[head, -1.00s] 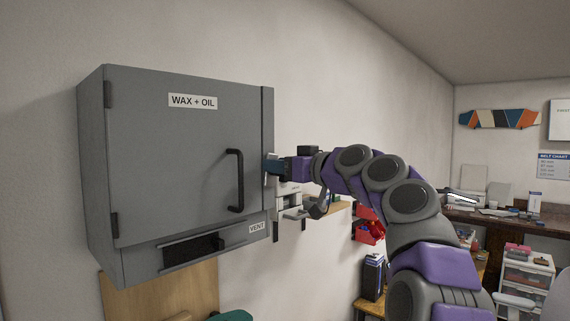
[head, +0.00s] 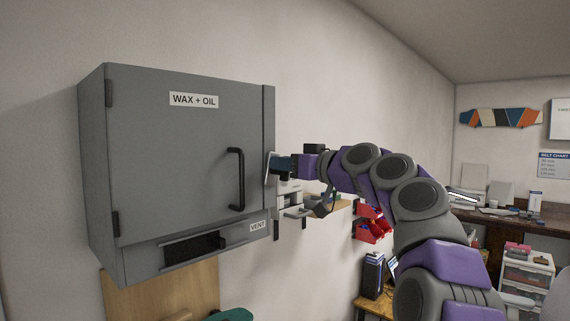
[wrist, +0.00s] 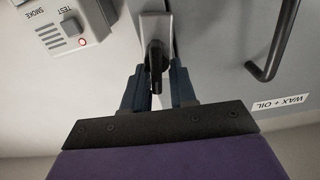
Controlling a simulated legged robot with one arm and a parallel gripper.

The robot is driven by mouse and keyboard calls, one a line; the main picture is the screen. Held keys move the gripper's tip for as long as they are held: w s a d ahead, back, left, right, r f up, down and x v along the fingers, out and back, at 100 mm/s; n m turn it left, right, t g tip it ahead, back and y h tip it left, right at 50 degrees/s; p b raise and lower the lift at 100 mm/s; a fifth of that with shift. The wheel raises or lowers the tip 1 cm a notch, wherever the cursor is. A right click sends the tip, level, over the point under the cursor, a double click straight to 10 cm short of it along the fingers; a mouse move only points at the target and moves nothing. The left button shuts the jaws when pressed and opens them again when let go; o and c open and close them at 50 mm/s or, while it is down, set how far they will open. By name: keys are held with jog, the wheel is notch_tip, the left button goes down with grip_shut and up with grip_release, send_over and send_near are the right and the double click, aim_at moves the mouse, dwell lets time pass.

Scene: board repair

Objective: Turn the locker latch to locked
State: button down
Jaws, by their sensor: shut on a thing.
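The grey locker (head: 150,160), labelled WAX + OIL, hangs on the left wall with its door closed. Its latch shows in the wrist view as a dark lever (wrist: 157,62) on a light plate (wrist: 152,24) near the door edge. My gripper (wrist: 159,85) is at the latch, its two blue-grey fingers on either side of the lever and shut on it. In the head view my gripper (head: 279,166) is at the right edge of the locker, and the lever is hidden there. The lever's tip shows between the fingers, pointing toward my palm.
A black door handle (head: 237,180) stands left of my gripper. A white box marked SMOKE and TEST with a red light (wrist: 70,30) is close beside the latch. A vent slot (head: 195,246) is below the door. Red bins (head: 372,225) hang farther back.

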jog(key=m+p, duration=0.1)
jog(key=m, duration=0.1)
jog(key=m+p, duration=0.2)
jog(key=m, duration=0.1)
jog(key=shift+w+d+m, duration=0.25)
jog(key=shift+w+m, duration=0.05)
jog(key=shift+w, duration=0.05)
jog(key=shift+w+d+f+m+p, duration=0.1)
jog(key=shift+f+m+p, duration=0.25)
jog(key=shift+m+p, duration=1.45)
jog(key=shift+w+d+f+m+p, duration=0.15)
jog(key=shift+f+m+p, duration=0.25)
jog(key=shift+m+p, duration=1.4)
jog(key=shift+w+a+f+m+p, duration=0.1)
jog(key=shift+f+m+p, duration=0.25)
jog(key=shift+m+p, duration=1.45)
jog(key=shift+d+f+m+b, duration=0.1)
jog(key=shift+m+b, duration=0.2)
jog(key=shift+m, duration=0.3)
jog(key=c, duration=1.2)
grip_release()
jog(key=shift+w+d, duration=0.1)
jog(key=shift+r, duration=0.2)
